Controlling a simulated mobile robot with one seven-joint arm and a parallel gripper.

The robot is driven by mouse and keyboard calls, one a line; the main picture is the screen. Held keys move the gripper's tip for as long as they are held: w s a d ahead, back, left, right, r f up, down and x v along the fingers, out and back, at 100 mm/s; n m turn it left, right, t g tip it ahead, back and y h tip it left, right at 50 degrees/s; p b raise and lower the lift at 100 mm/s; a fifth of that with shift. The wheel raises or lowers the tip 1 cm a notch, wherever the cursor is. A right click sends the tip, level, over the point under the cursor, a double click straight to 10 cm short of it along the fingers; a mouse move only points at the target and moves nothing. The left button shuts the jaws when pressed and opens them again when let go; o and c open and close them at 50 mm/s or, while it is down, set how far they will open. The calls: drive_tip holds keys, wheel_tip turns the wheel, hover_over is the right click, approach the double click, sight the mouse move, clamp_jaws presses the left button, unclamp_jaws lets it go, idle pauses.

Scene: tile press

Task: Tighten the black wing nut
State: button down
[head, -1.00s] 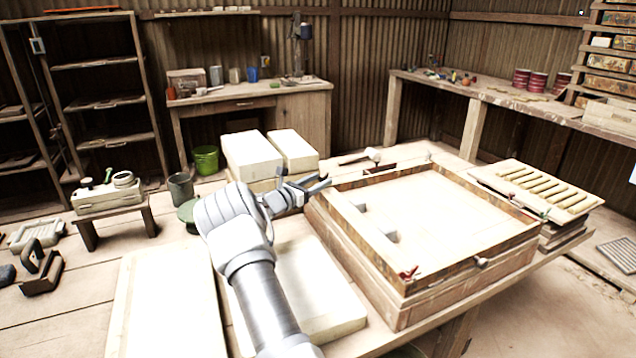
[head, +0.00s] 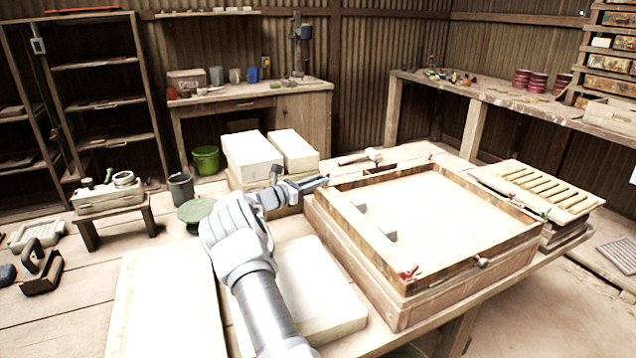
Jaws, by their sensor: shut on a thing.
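The wooden tile press frame (head: 470,262) stands on the table. My gripper (head: 318,183) is at its back left corner, jaws closed together. The black wing nut is not clearly visible; the fingers cover the spot at that corner, and the jaws appear shut on it. A red wing nut (head: 408,273) sits at the near corner of the frame and a green one (head: 543,213) at the right corner. A small pale fitting (head: 428,155) shows at the far corner.
Pale slabs (head: 165,305) lie on the table left of the frame, with stacked blocks (head: 252,155) behind my gripper. A mallet (head: 372,156) lies behind the frame. A slatted tray (head: 565,190) stands to its right.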

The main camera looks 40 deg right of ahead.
drive_tip(key=shift+w+r+m+g+b, duration=0.1)
drive_tip(key=shift+m+g+b, duration=0.25)
drive_tip(key=shift+g, duration=0.2)
drive_tip(key=shift+w+r+m+g+b, duration=0.1)
drive_tip(key=shift+m+g+b, duration=0.1)
drive_tip(key=shift+m+g, duration=0.25)
drive_tip(key=c, duration=0.8)
unclamp_jaws()
drive_tip(key=shift+f, duration=0.15)
drive_tip(key=shift+o, duration=0.2)
drive_tip(key=w+a+p, duration=0.2)
drive_tip(key=w+a, duration=0.1)
drive_tip(key=a, duration=1.4)
